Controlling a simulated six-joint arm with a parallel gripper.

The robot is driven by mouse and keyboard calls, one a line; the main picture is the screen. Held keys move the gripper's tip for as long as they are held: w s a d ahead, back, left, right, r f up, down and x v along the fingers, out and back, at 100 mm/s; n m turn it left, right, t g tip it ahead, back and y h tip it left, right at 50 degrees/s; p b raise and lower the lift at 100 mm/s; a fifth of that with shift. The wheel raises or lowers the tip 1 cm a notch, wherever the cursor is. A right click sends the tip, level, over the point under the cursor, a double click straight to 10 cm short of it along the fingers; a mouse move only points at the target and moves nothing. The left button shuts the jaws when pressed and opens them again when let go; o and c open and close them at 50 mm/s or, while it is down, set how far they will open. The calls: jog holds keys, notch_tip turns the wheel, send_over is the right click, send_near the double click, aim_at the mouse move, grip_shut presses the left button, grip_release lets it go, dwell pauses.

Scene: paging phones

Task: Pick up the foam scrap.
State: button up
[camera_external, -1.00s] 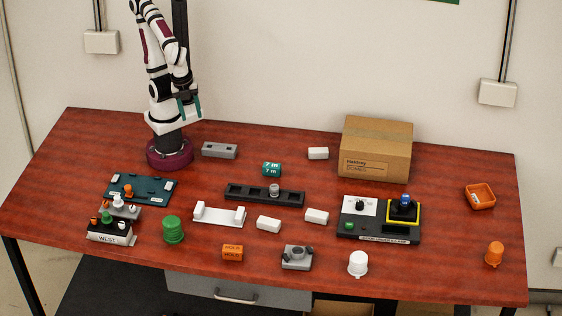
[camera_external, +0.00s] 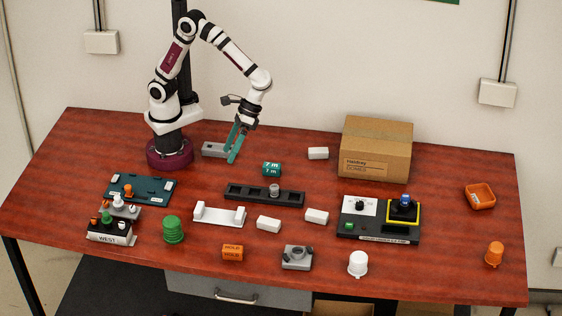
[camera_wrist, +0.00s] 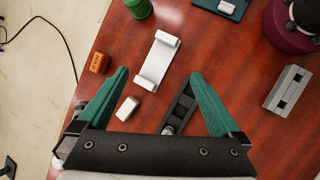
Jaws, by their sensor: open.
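Three small white blocks lie on the table and look alike; I cannot tell which of them is the foam scrap. One white block (camera_external: 318,153) is left of the cardboard box, another (camera_external: 316,215) is left of the control panel, and a third (camera_external: 268,224) is right of the white cradle. The third also shows in the wrist view (camera_wrist: 127,109), between my fingers in the picture. My gripper (camera_external: 233,159) has teal fingers, is open and empty (camera_wrist: 159,73), and hangs above the table, left of and apart from all three blocks.
The black rail (camera_external: 250,193), white cradle (camera_external: 219,215), teal block (camera_external: 272,169) and grey block (camera_external: 214,150) are near my gripper. The cardboard box (camera_external: 374,150) and control panel (camera_external: 380,220) stand to the right. Bare table lies between the panel and orange tray (camera_external: 480,196).

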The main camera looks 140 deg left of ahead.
jog(key=w+a+f+n+t+h, duration=0.2)
jog(key=w+a+f+n, duration=0.2)
jog(key=w+a+n, duration=0.1)
jog(key=n+t, duration=0.4)
jog(key=n, duration=0.3)
send_near(269, 220)
jog(key=x, duration=0.4)
jog(key=shift+w+d, duration=0.25)
jog(key=shift+w, duration=0.1)
jog(key=x, duration=0.5)
jog(key=shift+d+f, duration=0.2)
jog(key=shift+f, duration=0.2)
jog(key=c, duration=1)
jog(key=shift+c, duration=0.2)
